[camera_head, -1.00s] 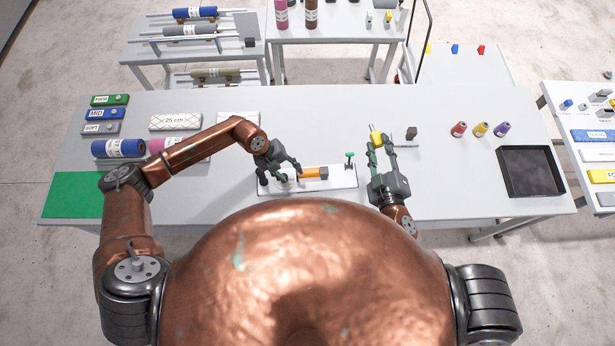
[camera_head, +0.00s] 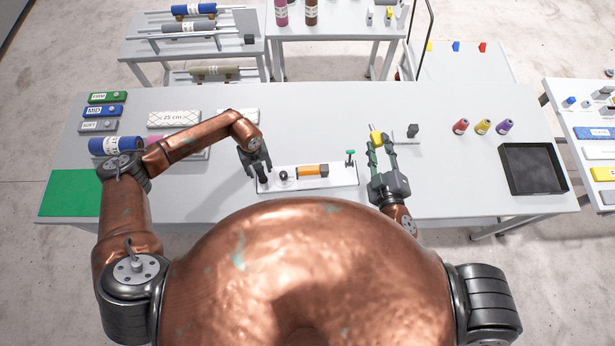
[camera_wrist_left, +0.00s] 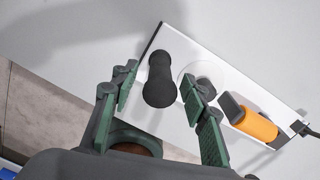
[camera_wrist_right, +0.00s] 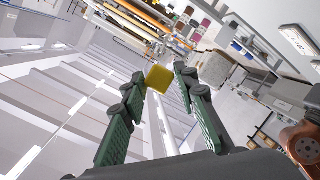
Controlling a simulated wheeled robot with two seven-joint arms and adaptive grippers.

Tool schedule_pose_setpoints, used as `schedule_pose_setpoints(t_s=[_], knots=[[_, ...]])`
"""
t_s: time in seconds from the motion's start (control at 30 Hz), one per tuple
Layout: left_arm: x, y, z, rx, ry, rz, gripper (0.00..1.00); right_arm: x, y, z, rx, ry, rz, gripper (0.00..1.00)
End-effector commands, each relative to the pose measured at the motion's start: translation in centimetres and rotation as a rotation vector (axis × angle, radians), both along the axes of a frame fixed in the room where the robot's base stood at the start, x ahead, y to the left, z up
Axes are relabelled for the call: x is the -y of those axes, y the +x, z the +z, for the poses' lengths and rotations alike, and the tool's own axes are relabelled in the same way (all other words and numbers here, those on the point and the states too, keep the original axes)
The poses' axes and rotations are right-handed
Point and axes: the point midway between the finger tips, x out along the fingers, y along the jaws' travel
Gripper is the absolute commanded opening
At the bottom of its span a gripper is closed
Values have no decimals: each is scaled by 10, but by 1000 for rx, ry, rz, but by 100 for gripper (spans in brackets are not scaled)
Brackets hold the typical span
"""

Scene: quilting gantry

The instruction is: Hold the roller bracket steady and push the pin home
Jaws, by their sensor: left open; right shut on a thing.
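A white plate (camera_head: 345,179) on the table carries a black knob-ended post (camera_wrist_left: 160,82) at its left end, a round disc with a small dark boss (camera_wrist_left: 201,84), an orange cylinder (camera_head: 309,171) with a dark end block, and a green-topped upright (camera_head: 350,154) at the right. I cannot tell which part is the pin. My left gripper (camera_head: 258,172) is open at the plate's left end; in the left wrist view its fingers (camera_wrist_left: 157,90) lie either side of the black post, apparently without gripping it. My right gripper (camera_head: 378,143) is shut on a yellow block (camera_wrist_right: 159,78), right of the plate.
A small dark stand (camera_head: 413,130) is right of my right gripper. Red, yellow and purple spools (camera_head: 483,127) and a black tray (camera_head: 532,168) are farther right. Labelled blocks (camera_head: 104,111), a blue roll (camera_head: 115,146) and a green mat (camera_head: 70,193) are at left. Table front right is clear.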

Motion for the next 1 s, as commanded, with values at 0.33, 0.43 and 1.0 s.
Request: schedule_pose_setpoints(t_s=[0.33, 0.43, 1.0], knots=[[1, -1, -48, -1, -1, 0, 41, 0, 0, -35, 0, 0, 0, 0], [1, 0, -55, -1, -1, -1, 41, 0, 0, -40, 0, 0, 0, 0], [0, 0, -58, -1, -1, 0, 32, 0, 0, -42, 0, 0, 0, 0]])
